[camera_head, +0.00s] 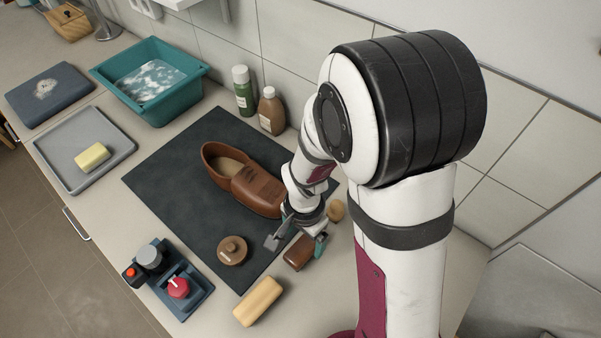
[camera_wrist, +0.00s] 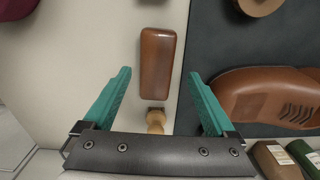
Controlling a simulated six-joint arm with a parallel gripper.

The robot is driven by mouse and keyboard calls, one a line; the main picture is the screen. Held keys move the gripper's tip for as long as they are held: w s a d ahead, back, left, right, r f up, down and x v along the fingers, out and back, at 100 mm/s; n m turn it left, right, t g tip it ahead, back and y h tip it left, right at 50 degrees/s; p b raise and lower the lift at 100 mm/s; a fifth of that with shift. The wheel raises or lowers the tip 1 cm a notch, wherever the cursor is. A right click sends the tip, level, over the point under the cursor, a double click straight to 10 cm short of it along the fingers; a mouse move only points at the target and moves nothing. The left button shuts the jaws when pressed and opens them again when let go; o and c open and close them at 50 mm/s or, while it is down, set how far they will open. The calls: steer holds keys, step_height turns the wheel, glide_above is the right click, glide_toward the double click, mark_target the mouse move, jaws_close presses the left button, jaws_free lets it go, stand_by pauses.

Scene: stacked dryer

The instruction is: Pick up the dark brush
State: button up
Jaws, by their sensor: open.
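The dark brush (camera_head: 298,253) appears as a reddish-brown, rounded block lying near the right edge of the dark mat. It also shows in the wrist view (camera_wrist: 162,62), lengthwise in front of the jaws on the pale counter. My gripper (camera_head: 298,238) is just above and beside it. In the wrist view my gripper's teal fingers (camera_wrist: 160,76) are spread wide, one on each side of the brush's line, with nothing held. The brush's underside and bristles are hidden.
A small light wooden knobbed piece (camera_wrist: 156,121) sits between brush and palm. The brown shoe (camera_head: 247,180), round tin (camera_head: 232,250) and tan block (camera_head: 258,300) are nearby. Two bottles (camera_head: 270,110) stand by the wall. The dark mat (camera_head: 165,180) has free room at left.

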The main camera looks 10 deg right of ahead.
mark_target(305, 245)
steer(key=f, duration=0.4)
steer(key=shift+s+d+f, duration=0.1)
steer(key=shift+s+d, duration=0.05)
steer(key=shift+d, duration=0.1)
jaws_close()
steer(key=shift+r, duration=0.6)
step_height(305, 245, up, 3)
steer(key=shift+r, duration=0.15)
steer(key=s+d+r, duration=0.4)
steer(key=d+r, duration=0.2)
steer(key=d, duration=0.5)
steer(key=shift+r, duration=0.3)
steer(key=c, duration=0.7)
jaws_free()
steer(key=shift+w, duration=0.1)
steer(key=c, duration=0.6)
